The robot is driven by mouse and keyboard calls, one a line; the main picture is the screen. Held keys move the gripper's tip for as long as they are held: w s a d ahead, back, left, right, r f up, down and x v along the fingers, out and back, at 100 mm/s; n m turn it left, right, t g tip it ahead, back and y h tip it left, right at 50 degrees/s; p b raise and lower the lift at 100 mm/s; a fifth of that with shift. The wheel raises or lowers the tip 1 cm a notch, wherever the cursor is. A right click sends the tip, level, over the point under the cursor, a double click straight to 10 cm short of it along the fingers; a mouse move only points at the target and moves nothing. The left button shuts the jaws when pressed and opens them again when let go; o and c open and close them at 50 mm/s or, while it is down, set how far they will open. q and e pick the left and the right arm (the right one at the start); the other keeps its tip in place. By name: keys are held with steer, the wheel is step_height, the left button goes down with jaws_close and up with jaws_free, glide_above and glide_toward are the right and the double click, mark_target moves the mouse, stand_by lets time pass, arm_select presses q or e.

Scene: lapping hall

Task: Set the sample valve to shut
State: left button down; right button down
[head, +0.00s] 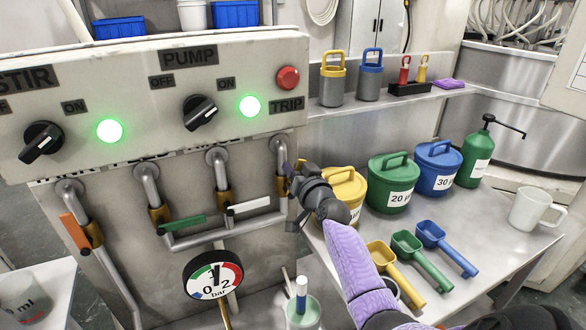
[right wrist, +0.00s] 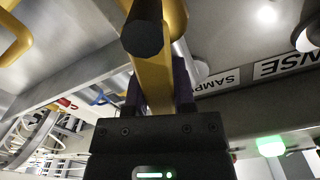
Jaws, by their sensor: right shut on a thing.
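The sample valve is the rightmost valve under the control panel (head: 150,100); its brass body (head: 281,186) shows beside my right gripper (head: 297,183). My right gripper is shut on the valve's handle. In the right wrist view, a yellow bar (right wrist: 156,75) with a dark end lies between the dark fingers, under a partly visible "SAMP" label (right wrist: 218,82). In the head view the gripper hides the handle, so I cannot tell its angle. My left gripper is not in view.
Valves with orange (head: 75,232), green (head: 182,224) and white (head: 248,205) handles stand left, above a pressure gauge (head: 213,275). A bench (head: 480,245) on the right holds lidded pots, coloured scoops (head: 418,258), a green pump bottle (head: 475,155) and a white jug (head: 532,208).

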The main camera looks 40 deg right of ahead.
steer(key=m, duration=0.1)
steer(key=d+m, duration=0.1)
steer(key=f+m+b, duration=0.1)
steer(key=shift+s+d+f+m, duration=0.1)
steer(key=shift+s+d+m, duration=0.15)
steer(key=shift+m, duration=0.15)
steer(key=shift+s+d+f+m+b, duration=0.1)
steer(key=shift+d+f+m+b, duration=0.4)
steer(key=shift+m, duration=1.15)
steer(key=shift+s+d+f+m+b, duration=0.15)
steer(key=shift+f+m+b, duration=0.6)
steer(key=shift+m, duration=0.95)
steer(key=shift+s+d+f+m+b, duration=0.1)
steer(key=shift+d+f+m+b, duration=0.45)
steer(key=shift+m, duration=1.1)
steer(key=shift+a+f, duration=0.2)
steer(key=shift+c, duration=2.2)
jaws_free()
